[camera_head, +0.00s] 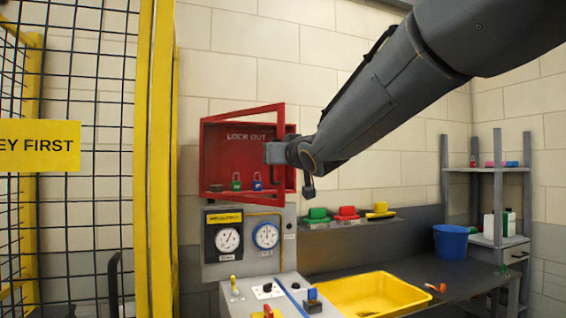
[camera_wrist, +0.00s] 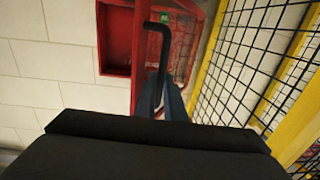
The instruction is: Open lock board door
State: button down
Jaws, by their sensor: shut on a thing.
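The red lock board (camera_head: 216,150), marked "LOCK OUT", is on the wall in the head view. Its red-framed door (camera_head: 281,122) stands partly open, its free right edge swung out from the box. A green padlock (camera_head: 236,181) and a blue padlock (camera_head: 257,182) show inside. My gripper (camera_head: 275,153) is at the door's free edge. In the wrist view, its fingers (camera_wrist: 166,103) are shut on the black door handle (camera_wrist: 165,48), with the door (camera_wrist: 188,48) behind it and the red box (camera_wrist: 115,42) to the left. The grip itself is partly hidden.
A yellow-framed mesh fence (camera_head: 158,150) stands close left of the board. Below are a gauge panel (camera_head: 247,264) and a bench with a yellow tray (camera_head: 400,302) and a blue bucket (camera_head: 451,243). A shelf (camera_head: 487,170) stands far right.

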jog(key=shift+s+a, duration=0.1)
jog(key=shift+a, duration=0.15)
jog(key=shift+d, duration=0.1)
jog(key=c, duration=1.9)
grip_release()
jog(key=shift+f, duration=0.1)
jog(key=shift+o, duration=0.2)
jog(key=b+v, duration=0.1)
jog(key=v, duration=0.6)
jog(key=shift+s, duration=0.3)
jog(key=shift+d, duration=0.1)
